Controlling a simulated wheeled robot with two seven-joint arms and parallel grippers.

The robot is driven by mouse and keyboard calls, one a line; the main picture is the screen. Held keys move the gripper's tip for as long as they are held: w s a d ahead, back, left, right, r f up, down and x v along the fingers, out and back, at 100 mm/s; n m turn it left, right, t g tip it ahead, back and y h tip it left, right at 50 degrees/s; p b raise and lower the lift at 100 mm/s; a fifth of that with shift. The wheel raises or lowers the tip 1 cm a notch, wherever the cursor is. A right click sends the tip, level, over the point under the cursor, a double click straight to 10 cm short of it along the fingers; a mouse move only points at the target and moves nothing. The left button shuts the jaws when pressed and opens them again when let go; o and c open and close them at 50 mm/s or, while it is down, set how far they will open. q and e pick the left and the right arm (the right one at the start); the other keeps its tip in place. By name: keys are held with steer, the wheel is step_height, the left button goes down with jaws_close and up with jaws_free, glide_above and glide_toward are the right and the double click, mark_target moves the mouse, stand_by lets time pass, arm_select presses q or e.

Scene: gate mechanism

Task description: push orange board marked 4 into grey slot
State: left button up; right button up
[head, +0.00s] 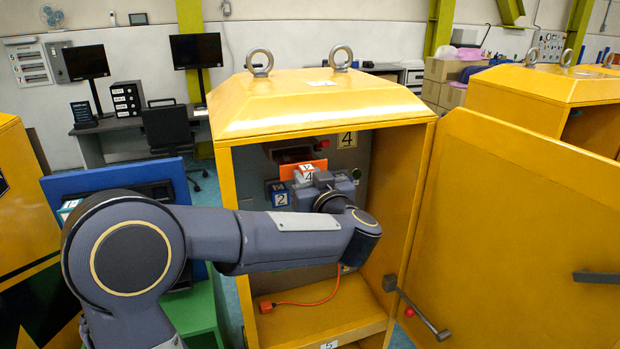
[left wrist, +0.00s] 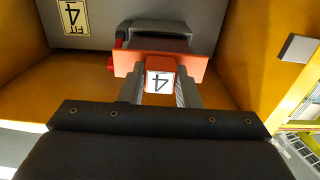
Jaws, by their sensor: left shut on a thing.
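The orange board marked 4 (head: 304,167) is inside the open yellow cabinet, at the back panel. In the left wrist view its orange plate (left wrist: 190,66) and white-labelled handle with a 4 show upside down. My left gripper (left wrist: 160,86) is shut on that handle, one finger on each side. In the head view my wrist hides most of the fingers. The grey slot housing (left wrist: 158,36) is right behind the plate; how far the board is in it cannot be told. My right gripper is not in view.
A blue block marked 2 (head: 281,196) is left of the orange board. A plate marked 4 (head: 347,140) is on the back panel. The cabinet's yellow door (head: 510,230) stands open at the right. An orange cable (head: 310,302) lies on the cabinet floor.

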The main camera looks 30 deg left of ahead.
mark_target(296, 156)
arm_select(q)
steer(key=shift+x, duration=1.05)
steer(key=shift+w+a+p, duration=0.1)
steer(key=shift+a+p, duration=0.05)
steer(key=shift+p, duration=0.15)
steer(key=shift+p+x, duration=0.7)
steer(key=shift+x, duration=2.1)
steer(key=shift+w+a, duration=0.35)
steer(key=shift+a, duration=0.05)
steer(key=shift+r+p, duration=0.1)
steer(key=shift+p, duration=0.4)
steer(key=o, duration=1.1)
steer(key=shift+w+a, duration=0.1)
